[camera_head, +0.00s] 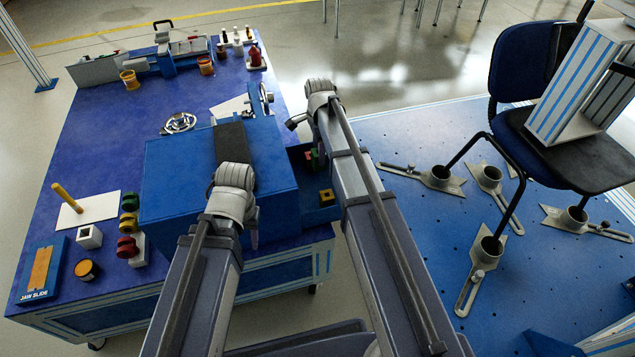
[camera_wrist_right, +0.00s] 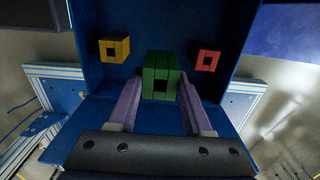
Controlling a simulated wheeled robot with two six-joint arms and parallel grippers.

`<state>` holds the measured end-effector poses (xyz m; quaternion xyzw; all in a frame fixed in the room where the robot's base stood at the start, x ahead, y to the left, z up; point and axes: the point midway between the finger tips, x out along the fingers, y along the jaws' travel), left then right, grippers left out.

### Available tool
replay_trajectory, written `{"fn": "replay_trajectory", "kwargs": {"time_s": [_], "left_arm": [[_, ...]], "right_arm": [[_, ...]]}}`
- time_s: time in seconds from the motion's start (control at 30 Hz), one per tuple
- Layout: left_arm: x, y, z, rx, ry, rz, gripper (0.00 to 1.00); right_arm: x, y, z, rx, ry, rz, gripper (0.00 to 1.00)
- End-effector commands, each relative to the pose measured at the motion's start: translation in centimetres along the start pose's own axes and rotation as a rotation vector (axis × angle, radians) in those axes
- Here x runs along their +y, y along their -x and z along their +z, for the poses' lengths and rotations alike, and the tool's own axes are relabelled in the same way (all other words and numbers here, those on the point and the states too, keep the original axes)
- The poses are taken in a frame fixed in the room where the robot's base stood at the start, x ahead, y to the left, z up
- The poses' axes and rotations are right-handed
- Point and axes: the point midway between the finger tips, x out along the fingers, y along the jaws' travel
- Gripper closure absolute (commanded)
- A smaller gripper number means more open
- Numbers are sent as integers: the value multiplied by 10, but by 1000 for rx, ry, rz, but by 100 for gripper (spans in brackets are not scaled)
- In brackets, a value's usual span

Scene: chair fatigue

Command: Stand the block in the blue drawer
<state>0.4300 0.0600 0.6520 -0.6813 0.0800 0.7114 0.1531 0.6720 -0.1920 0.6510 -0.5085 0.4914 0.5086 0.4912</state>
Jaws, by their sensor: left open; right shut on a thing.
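The green block (camera_wrist_right: 161,76), with a dark square hole in its end, is held between the two purple fingers of my right gripper (camera_wrist_right: 160,88). It is inside or just over the blue drawer (camera_wrist_right: 220,75); I cannot tell whether it touches the floor. In the head view the drawer (camera_head: 327,213) sticks out from the right side of the bench, and my right arm covers part of it. My left gripper (camera_head: 236,182) is open above the blue cabinet, its fingers mostly hidden by the wrist.
A yellow block (camera_wrist_right: 115,49) and a red block (camera_wrist_right: 206,61) sit on either side of the green one. The bench (camera_head: 110,160) carries a vise, colored knobs and a jaw slide board. A blue chair (camera_head: 527,75) stands on the perforated platform to the right.

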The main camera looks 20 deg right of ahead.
Motion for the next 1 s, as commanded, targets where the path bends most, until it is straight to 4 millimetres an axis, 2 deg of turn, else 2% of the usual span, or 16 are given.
{"fn": "replay_trajectory", "kwargs": {"time_s": [0.17,0.57,0.83,1.0], "left_arm": [[1,-6,0,0,0,0,50],[5,-61,-4,0,-1,-4,50],[5,-64,-4,0,-2,-6,50],[6,-80,-5,0,-2,-8,50]], "right_arm": [[0,-6,0,0,0,0,100],[0,-61,0,0,0,0,100],[0,-64,0,0,0,0,100],[0,-81,0,0,0,0,100]]}}
